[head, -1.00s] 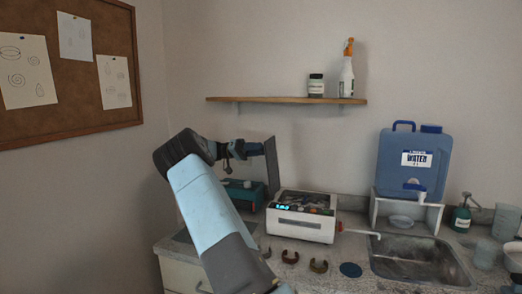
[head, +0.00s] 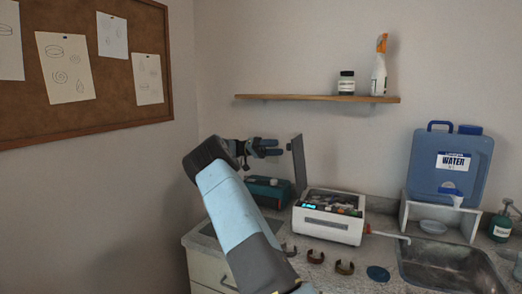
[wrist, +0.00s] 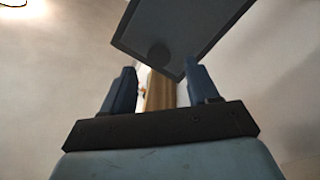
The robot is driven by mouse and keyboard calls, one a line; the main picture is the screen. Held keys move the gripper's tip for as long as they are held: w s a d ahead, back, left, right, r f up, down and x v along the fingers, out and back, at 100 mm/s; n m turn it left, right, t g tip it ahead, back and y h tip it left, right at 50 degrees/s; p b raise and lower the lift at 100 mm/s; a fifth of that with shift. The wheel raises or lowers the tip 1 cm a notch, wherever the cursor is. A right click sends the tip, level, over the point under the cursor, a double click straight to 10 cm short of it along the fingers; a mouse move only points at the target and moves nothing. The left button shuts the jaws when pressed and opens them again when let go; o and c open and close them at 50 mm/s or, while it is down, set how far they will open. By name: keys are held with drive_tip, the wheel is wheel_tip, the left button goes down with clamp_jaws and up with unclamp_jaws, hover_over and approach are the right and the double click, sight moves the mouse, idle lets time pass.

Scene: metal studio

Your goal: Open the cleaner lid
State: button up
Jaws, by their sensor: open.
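The cleaner (head: 328,224) is a white box with a small lit display on its front, standing on the counter left of the sink. Its dark grey lid (head: 299,165) stands upright at the cleaner's left end, and the top is open with mixed items inside. The lid also shows as a dark panel at the top of the wrist view (wrist: 180,30). My gripper (head: 280,147) is just left of the lid's upper part, its fingers spread. In the wrist view my open fingers (wrist: 160,82) have the panel beyond them; I cannot tell whether they touch it.
A teal box (head: 268,190) sits behind my arm, left of the cleaner. Several dark rings (head: 315,256) and a blue disc (head: 378,273) lie in front. The sink (head: 450,268) and water jug (head: 450,165) are at right. A wooden shelf (head: 317,97) hangs above.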

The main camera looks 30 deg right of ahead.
drive_tip(key=v, duration=0.7)
drive_tip(key=shift+w, duration=0.3)
drive_tip(key=shift+a+f, duration=0.15)
idle(0.4)
